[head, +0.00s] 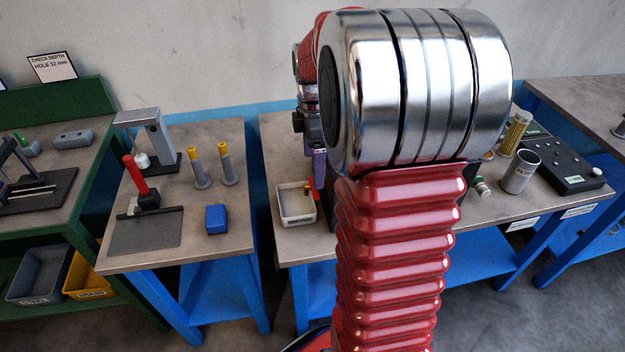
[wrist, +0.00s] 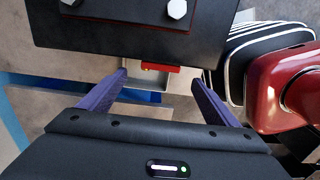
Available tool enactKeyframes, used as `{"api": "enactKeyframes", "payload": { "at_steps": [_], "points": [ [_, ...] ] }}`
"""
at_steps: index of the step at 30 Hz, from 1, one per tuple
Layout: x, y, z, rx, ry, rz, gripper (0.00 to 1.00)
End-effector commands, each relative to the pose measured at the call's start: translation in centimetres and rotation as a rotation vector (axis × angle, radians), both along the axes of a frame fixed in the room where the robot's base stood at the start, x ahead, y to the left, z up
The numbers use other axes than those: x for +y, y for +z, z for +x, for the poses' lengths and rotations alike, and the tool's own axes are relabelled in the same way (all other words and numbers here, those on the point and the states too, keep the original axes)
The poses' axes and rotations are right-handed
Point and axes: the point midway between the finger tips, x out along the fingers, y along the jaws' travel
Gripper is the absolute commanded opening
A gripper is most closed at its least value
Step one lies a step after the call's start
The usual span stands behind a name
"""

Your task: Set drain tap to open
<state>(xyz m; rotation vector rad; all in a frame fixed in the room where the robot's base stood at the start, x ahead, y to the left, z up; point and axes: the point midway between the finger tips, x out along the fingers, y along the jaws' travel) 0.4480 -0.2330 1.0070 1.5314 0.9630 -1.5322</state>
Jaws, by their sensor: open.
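My gripper (wrist: 160,82) is open, its two purple fingers spread with nothing between them. In the head view one purple finger (head: 319,166) shows beside my arm, above the middle bench. In the wrist view a small red piece (wrist: 160,67) sits just beyond the fingertips at the edge of a large black block (wrist: 130,32). It may be the drain tap's handle, but I cannot tell for certain or read its setting. In the head view my arm hides most of the dark block and any tap on it.
A white tray (head: 297,219) with small parts stands at the middle bench's front left. A metal cup (head: 520,172) and a black panel (head: 568,170) stand to the right. The left bench holds a red-handled press (head: 139,180) and a blue block (head: 216,219).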

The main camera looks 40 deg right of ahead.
Motion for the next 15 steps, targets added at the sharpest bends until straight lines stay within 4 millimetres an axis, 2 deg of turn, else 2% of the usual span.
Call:
{"api": "enactKeyframes", "payload": {
  "at_steps": [9, 15],
  "points": [
    [0.0, -4.8, 0.0, 0.002, -0.001, 0.001, 0.84],
    [0.0, -6.2, -0.1, 0.001, -0.001, 0.000, 0.84]
  ]
}}
